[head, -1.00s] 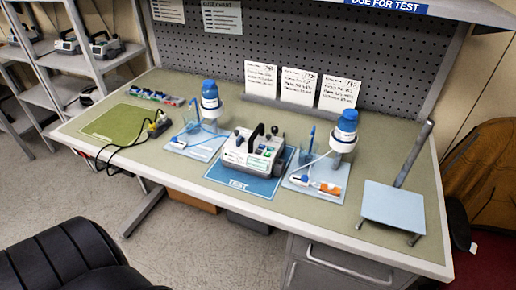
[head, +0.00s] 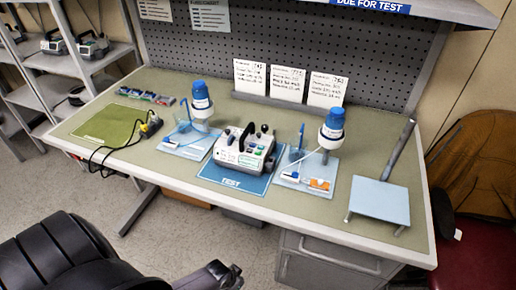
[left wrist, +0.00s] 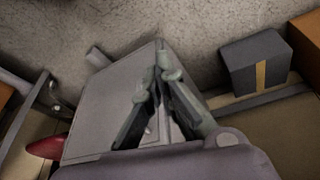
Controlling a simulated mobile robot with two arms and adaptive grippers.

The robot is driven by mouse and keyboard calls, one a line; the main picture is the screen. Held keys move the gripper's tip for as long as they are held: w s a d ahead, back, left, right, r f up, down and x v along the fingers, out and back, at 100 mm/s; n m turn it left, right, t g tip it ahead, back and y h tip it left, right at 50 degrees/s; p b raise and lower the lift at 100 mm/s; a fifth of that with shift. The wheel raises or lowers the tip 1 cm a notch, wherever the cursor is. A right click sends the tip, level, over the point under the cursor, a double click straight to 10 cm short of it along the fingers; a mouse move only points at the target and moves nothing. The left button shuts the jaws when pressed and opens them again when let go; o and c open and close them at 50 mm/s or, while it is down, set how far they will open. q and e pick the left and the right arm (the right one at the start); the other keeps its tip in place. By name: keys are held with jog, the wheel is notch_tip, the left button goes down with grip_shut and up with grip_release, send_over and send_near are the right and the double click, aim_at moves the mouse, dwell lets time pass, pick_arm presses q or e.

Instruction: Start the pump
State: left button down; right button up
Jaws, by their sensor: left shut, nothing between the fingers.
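The pump (head: 243,150) is a light grey box with a dark handle and small coloured keys on its front. It sits on the blue TEST mat (head: 232,183) in the middle of the bench. Its display and key labels are too small to read. My left gripper (left wrist: 160,68) is shut and empty in the left wrist view, its two fingers converging at the tips. The pump is not in that view. A grey and black part at the bottom edge of the head view may belong to my left arm, well short of the pump. My right gripper is not in view.
A pale stand with a post (head: 380,200) is at the right. A green mat (head: 108,124) and black cable (head: 118,148) lie left. The bench front is clear.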

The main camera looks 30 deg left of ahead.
aim_at(257, 151)
pick_arm(q)
jog(key=w+d+r+m+h+p, duration=0.1)
jog(key=w+d+r, duration=0.25)
jog(key=r, duration=0.65)
jog(key=w+d+r+m+h+p, duration=0.15)
jog(key=w+r, duration=0.25)
jog(key=r, duration=0.5)
jog(key=w+d+r+h+p, duration=0.1)
jog(key=w+d+r+p, duration=0.2)
jog(key=r, duration=0.7)
jog(key=shift+n+t+h, duration=0.35)
jog(key=shift+n+t, duration=0.35)
jog(key=shift+n, duration=0.15)
jog(key=w+a+r, duration=0.2)
jog(key=w, duration=0.1)
jog(key=w+a+r, duration=0.2)
jog(key=w+a, duration=0.1)
jog(key=w+a+r+b, duration=0.1)
jog(key=w+a+r, duration=0.1)
jog(key=w+r, duration=0.1)
jog(key=shift+w+a+r, duration=0.1)
jog(key=shift+w+a, duration=0.15)
jog(key=shift+w, duration=0.3)
jog(key=w+a+r+n+t, duration=0.2)
jog(key=w+a+r, duration=0.6)
jog(key=a+r, duration=0.4)
jog(key=shift+r+n+t, duration=0.4)
jog(key=shift+r+n, duration=0.15)
jog(key=shift+n, duration=0.35)
